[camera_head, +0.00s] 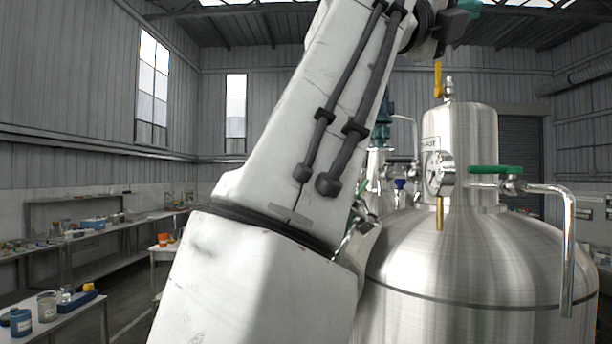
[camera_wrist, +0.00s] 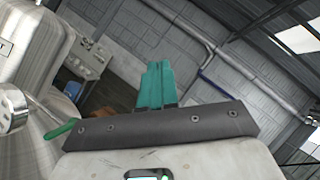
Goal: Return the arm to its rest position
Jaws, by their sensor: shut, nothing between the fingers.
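My gripper (camera_wrist: 158,68) shows in the wrist view as two teal fingers pressed together, shut with nothing between them. In the head view only a little teal (camera_head: 470,7) of it shows at the top edge, beside the dark wrist. My white arm rises across the middle of the head view and leaves the frame at the top. The gripper is high, apart from the steel tank (camera_head: 450,265) at the right. In the wrist view the tank (camera_wrist: 28,45) is tilted at the left, clear of the fingers.
Benches (camera_head: 110,235) with bottles and boxes line the left. Open floor (camera_head: 128,290) lies between them and my arm.

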